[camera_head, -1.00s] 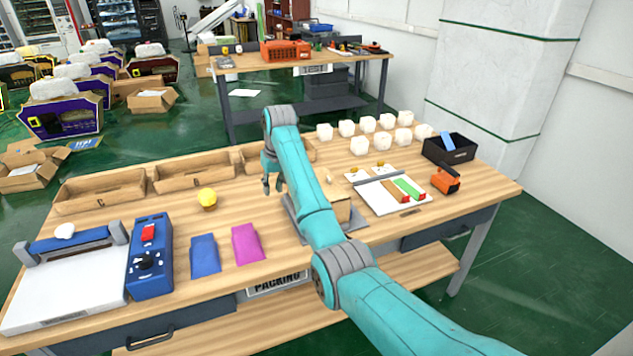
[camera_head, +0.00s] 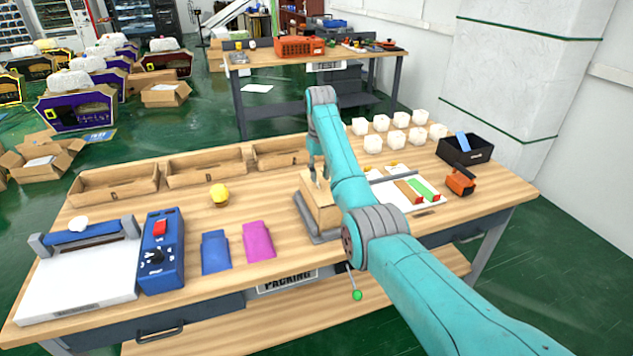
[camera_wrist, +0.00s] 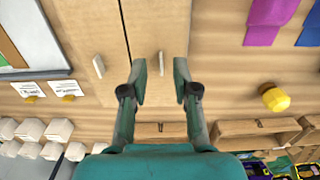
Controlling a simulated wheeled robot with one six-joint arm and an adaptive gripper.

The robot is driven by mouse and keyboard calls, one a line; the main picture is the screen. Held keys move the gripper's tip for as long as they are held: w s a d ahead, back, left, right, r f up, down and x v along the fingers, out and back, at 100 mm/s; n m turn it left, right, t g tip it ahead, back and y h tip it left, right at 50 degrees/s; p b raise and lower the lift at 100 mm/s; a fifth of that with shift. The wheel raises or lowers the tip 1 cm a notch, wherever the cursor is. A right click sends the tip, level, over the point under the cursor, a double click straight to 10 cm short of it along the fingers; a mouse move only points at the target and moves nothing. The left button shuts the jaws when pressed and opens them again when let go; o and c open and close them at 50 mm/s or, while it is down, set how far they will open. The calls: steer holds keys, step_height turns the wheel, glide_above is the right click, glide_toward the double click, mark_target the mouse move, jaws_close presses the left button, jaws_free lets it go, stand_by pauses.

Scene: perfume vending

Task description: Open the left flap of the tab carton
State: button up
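The tab carton (camera_head: 320,212) is a tan box on a grey stand (camera_head: 304,222), partly hidden by my arm in the head view. In the wrist view its top (camera_wrist: 165,22) shows two flaps split by a dark seam, each with a small pale upright tab. One tab (camera_wrist: 161,62) stands on the flap nearer the purple pouch, the left flap in the head view; the other tab (camera_wrist: 98,67) stands across the seam. My gripper (camera_wrist: 160,68) is open above the carton, its fingers on either side of the first tab with visible gaps. It also shows in the head view (camera_head: 317,172).
Empty wooden trays (camera_head: 206,167) line the back edge. A yellow knob-like object (camera_head: 219,194), a magenta pouch (camera_head: 258,241) and a blue pouch (camera_head: 215,252) lie left. A white board (camera_head: 428,207), white cubes (camera_head: 373,144) and a black bin (camera_head: 478,150) stand right.

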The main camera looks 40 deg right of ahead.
steer(key=shift+f, duration=1.7)
steer(key=shift+a, duration=0.1)
jaws_close()
